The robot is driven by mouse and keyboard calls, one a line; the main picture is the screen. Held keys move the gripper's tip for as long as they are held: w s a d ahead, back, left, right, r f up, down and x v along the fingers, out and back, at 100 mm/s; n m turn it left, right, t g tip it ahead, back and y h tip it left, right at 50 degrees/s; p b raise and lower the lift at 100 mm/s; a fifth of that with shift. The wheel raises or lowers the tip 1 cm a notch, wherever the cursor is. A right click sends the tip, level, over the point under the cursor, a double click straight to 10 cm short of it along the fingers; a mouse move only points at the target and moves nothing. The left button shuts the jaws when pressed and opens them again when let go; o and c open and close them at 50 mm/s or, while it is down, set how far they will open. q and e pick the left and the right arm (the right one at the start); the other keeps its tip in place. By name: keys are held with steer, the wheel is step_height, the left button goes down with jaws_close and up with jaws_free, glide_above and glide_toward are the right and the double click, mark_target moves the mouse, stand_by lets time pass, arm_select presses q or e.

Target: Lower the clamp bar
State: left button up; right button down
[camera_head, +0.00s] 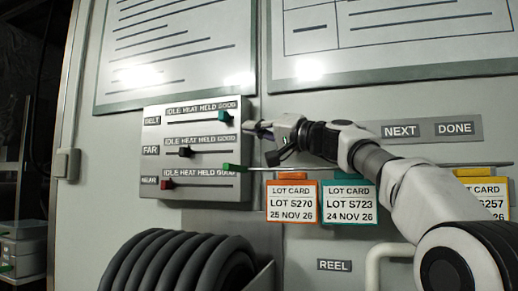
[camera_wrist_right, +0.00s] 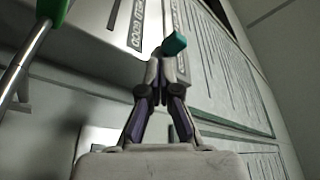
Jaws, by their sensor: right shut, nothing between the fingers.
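A thin metal bar (camera_head: 300,168) with a green end (camera_head: 235,168) runs level above the lot cards; I cannot tell whether it is the clamp bar. A rod (camera_wrist_right: 22,65) with a green grip (camera_wrist_right: 52,10) shows at the left of the right wrist view. My right gripper (camera_head: 250,127) is shut and empty, just right of the slider panel (camera_head: 205,190) and above the green end. In the wrist view its closed fingertips (camera_wrist_right: 160,62) are close to the panel's teal knob (camera_wrist_right: 174,44); I cannot tell whether they touch it. My left gripper is out of view.
The panel has a teal knob (camera_head: 225,117), a black knob (camera_head: 185,152) and a red knob (camera_head: 167,184). Orange (camera_head: 292,202) and teal (camera_head: 348,202) lot cards hang below the bar. A black coiled hose (camera_head: 180,262) is at lower left.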

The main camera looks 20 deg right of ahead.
steer(key=s+a+f+n+y+b, duration=0.1)
steer(key=s+a+f+n+b, duration=0.2)
steer(key=f+b, duration=0.5)
steer(key=shift+s+f+n+g+y+b, duration=0.5)
steer(key=shift+n+b, duration=0.5)
steer(key=shift+b, duration=1.3)
